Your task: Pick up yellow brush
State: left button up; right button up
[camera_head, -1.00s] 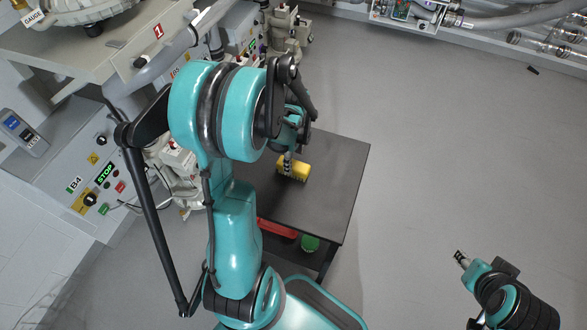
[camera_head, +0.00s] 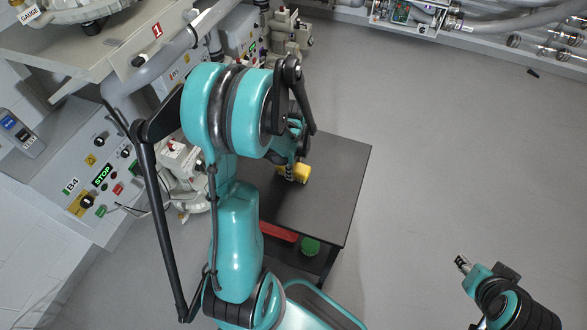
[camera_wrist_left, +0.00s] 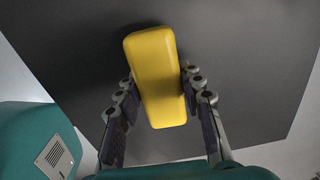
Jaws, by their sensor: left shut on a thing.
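The yellow brush (camera_head: 300,172) is at the dark tabletop, partly hidden behind my left gripper (camera_head: 290,174) in the head view. In the left wrist view the brush (camera_wrist_left: 157,75) is a yellow rounded block, slightly tilted. The fingers of my left gripper (camera_wrist_left: 160,100) are on both sides of its near half and are shut on it. I cannot tell whether the brush still touches the table. My right gripper (camera_head: 462,263) is at the lower right of the head view, over the floor, far from the brush; its fingertips are too small to read.
The dark table (camera_head: 335,190) has bare room right of the brush. A red item (camera_head: 278,231) and a green item (camera_head: 310,246) are lower down, under the tabletop. A control panel (camera_head: 95,180) with a STOP label stands at the left.

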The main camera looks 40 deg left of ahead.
pick_arm(q)
jog(key=shift+r, duration=0.1)
notch_tip(320, 180, up, 4)
jog(key=shift+r+p, duration=0.2)
jog(key=shift+p, duration=0.9)
jog(key=d+r+p, duration=0.3)
jog(key=d+r, duration=0.3)
jog(key=d, duration=0.5)
jog(key=shift+w+d+r, duration=0.2)
jog(key=shift+d, duration=0.15)
jog(key=o, duration=0.6)
jog(key=c, duration=0.4)
jog(key=shift+c, duration=0.2)
